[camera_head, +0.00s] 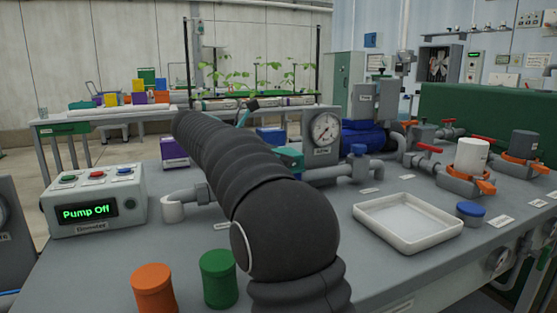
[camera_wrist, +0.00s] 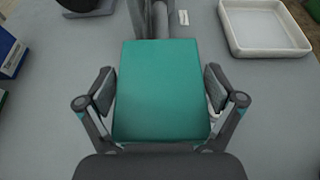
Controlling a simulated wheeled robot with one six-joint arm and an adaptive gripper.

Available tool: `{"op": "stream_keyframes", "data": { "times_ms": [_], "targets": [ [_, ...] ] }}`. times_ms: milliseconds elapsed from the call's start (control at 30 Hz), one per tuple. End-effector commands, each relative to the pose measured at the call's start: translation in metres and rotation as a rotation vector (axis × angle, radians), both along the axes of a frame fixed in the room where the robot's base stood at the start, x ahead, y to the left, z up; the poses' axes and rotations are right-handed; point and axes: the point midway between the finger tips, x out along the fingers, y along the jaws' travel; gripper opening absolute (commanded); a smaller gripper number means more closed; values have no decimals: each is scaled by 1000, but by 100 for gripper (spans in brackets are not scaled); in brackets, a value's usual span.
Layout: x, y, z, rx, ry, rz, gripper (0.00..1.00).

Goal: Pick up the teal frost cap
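The teal frost cap (camera_wrist: 160,90) fills the middle of the wrist view as a flat, square-topped block. In the head view only part of the cap (camera_head: 290,157) shows beside my arm, over the pipework left of the pressure gauge. My gripper (camera_wrist: 160,89) has its fingers wide apart, one on each side of the cap. The pads are very close to its sides; whether they touch it is hard to tell. The cap seems to sit on the pipework, but its underside is hidden.
A grey pipe (camera_wrist: 151,18) runs beyond the cap. The gauge (camera_head: 325,130) stands close to its right. A white tray (camera_head: 408,222), a blue cap (camera_head: 470,213), green (camera_head: 219,278) and orange (camera_head: 153,289) caps, and a pump display box (camera_head: 95,200) are on the bench.

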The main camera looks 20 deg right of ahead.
Motion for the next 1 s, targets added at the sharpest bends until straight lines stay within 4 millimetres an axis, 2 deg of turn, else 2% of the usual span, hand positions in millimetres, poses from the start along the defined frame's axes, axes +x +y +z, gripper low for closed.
{"op": "stream_keyframes", "data": {
  "times_ms": [33, 100, 133, 567, 767, 1000],
  "targets": [
    [0, 0, 0, 0, 0, 0, 70],
    [0, 0, 0, 0, 0, 0, 52],
    [0, 0, 0, 0, 0, 0, 47],
    [1, 0, 5, 1, 0, 0, 47],
    [0, 0, 29, 0, -3, -1, 47],
    [1, 0, 70, -1, -4, -2, 47]
  ]
}}
